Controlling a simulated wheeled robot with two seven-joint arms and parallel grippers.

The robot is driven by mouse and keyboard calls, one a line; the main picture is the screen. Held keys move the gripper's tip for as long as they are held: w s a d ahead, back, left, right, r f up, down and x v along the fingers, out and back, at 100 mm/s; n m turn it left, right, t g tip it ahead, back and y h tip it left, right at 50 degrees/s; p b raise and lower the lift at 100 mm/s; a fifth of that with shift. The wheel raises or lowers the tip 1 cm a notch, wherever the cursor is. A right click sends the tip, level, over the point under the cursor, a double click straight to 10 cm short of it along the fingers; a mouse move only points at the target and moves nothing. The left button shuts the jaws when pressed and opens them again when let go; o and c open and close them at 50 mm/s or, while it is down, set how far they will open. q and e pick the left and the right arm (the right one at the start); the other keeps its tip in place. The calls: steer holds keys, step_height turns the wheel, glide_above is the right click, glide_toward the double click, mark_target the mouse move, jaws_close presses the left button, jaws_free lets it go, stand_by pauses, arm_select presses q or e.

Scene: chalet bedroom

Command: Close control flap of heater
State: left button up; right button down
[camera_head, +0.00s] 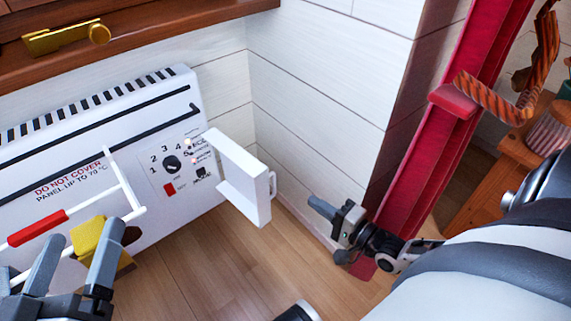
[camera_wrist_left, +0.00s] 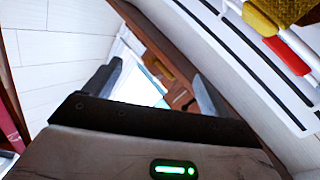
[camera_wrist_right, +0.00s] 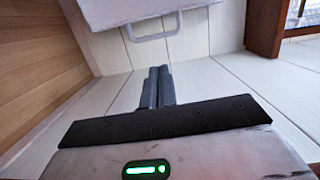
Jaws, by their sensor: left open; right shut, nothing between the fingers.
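The white heater (camera_head: 120,165) is mounted low on the wall at the left of the head view. Its control flap (camera_head: 261,211) is open and sticks out from the heater's right end, leaving the dial (camera_head: 171,163) and red switch (camera_head: 168,189) exposed. The flap and its small handle also show at the top of the right wrist view (camera_wrist_right: 110,9). My right gripper (camera_head: 316,206) is shut and empty, to the right of the flap and apart from it. My left gripper (camera_head: 78,262) is open and empty in front of the heater's lower left.
A white rack (camera_head: 122,180) on the heater front carries a red item (camera_head: 37,228) and a yellow item (camera_head: 88,241) close to my left gripper. A red post (camera_head: 425,150) stands right of my right gripper. A wooden sill (camera_head: 140,28) runs above the heater. Floor (camera_head: 215,265) below is clear.

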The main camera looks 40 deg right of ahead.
arm_select(q)
step_height(320, 180, up, 6)
steer(key=m+t+h+b, duration=0.3)
steer(key=m, duration=0.2)
steer(key=shift+w+a, duration=0.15)
steer(key=shift+a, duration=0.1)
arm_select(e)
steer(key=x, duration=0.9)
steer(key=shift+w+a, duration=0.15)
steer(key=shift+a+r, duration=0.1)
